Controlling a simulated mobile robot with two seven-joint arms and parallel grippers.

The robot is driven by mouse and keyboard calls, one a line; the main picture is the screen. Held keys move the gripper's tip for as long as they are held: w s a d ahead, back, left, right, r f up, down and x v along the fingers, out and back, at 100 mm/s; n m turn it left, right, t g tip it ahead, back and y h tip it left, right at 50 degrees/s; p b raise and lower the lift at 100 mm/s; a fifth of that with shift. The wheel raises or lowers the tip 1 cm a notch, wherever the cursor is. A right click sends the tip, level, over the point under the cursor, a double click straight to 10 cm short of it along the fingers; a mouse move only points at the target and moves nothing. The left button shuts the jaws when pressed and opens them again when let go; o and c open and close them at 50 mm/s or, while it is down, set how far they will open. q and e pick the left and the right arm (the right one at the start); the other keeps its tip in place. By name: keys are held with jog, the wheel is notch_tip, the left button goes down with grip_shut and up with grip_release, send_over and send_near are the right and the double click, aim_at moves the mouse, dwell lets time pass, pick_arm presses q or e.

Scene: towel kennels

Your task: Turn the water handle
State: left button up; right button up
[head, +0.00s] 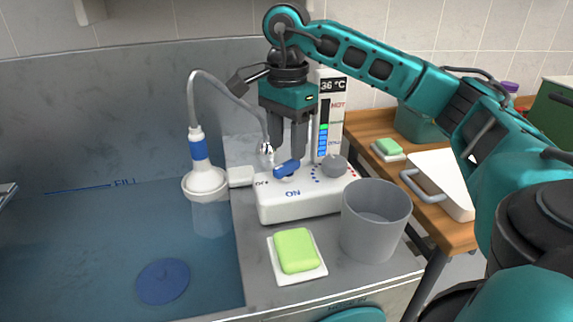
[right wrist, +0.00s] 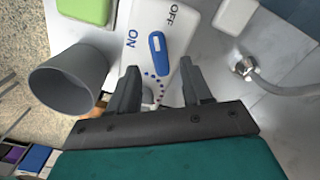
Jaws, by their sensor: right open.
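The water handle (head: 287,168) is a blue lever on a white control box (head: 300,207) marked ON and OFF. It also shows in the right wrist view (right wrist: 157,55), lying between the two labels. My right gripper (head: 288,150) is open and points down just above the handle, its fingers apart with nothing between them. In the right wrist view the right gripper (right wrist: 163,85) has the handle ahead of its fingertips, in line with the gap. I cannot tell if a finger touches it. My left gripper is not in view.
A grey knob (head: 334,165) sits on the box beside the handle. A grey cup (head: 375,220) and green soap (head: 296,250) stand in front. A temperature display (head: 331,110) rises behind. A shower head (head: 204,183) hangs over the tub (head: 100,240) at left.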

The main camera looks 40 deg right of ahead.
aim_at(287, 163)
jog(key=shift+f, duration=2.1)
jog(key=shift+c, duration=0.2)
grip_shut()
